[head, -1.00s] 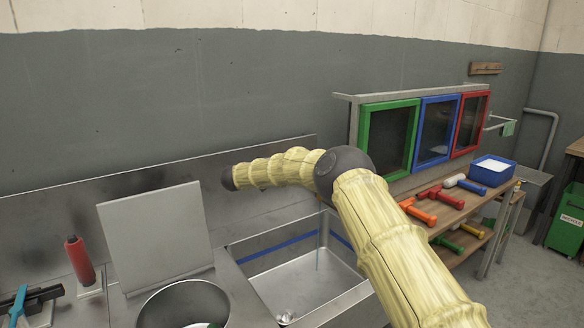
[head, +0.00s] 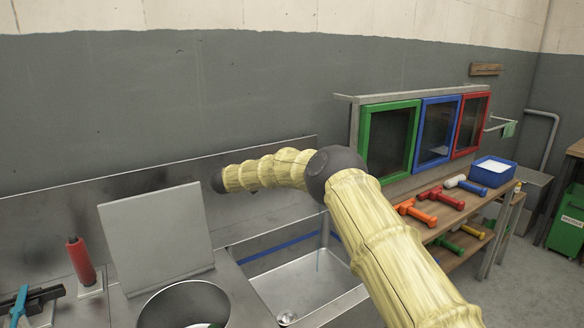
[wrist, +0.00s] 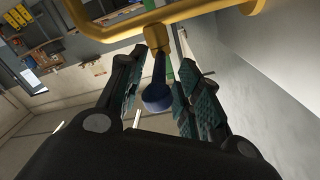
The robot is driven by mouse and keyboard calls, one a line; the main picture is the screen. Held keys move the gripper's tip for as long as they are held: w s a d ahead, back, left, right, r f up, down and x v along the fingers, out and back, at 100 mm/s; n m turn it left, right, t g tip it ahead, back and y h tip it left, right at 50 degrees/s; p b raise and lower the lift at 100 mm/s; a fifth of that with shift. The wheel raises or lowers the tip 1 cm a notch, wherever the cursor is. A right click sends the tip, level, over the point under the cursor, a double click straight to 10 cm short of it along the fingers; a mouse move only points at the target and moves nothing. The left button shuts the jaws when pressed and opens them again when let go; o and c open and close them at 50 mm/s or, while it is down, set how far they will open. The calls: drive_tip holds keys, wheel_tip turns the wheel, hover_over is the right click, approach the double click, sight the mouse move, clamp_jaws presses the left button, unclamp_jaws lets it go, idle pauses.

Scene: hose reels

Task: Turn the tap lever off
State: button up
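In the wrist view a blue tap lever (wrist: 157,97) with a rounded end hangs from a brass-yellow fitting on a yellow pipe (wrist: 95,34). My gripper (wrist: 163,60) is open, with one finger on each side of the lever. A gap shows between the lever and each set of finger pads. In the head view my arm hides the tap, and my gripper cannot be made out. A thin pale-blue vertical streak, perhaps water, shows over the metal sink (head: 300,285).
Left of the sink are a round basin (head: 183,305), an upright grey panel (head: 157,238) and a red cylinder (head: 81,261). To the right, a wooden shelf holds several coloured tools and a blue bin (head: 492,171), below framed panels. A wall (wrist: 275,75) stands close right in the wrist view.

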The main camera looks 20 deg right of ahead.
drive_tip(key=v, duration=0.3)
drive_tip(key=shift+s+a, duration=0.1)
drive_tip(key=shift+a, duration=0.3)
drive_tip(key=shift+d, duration=0.1)
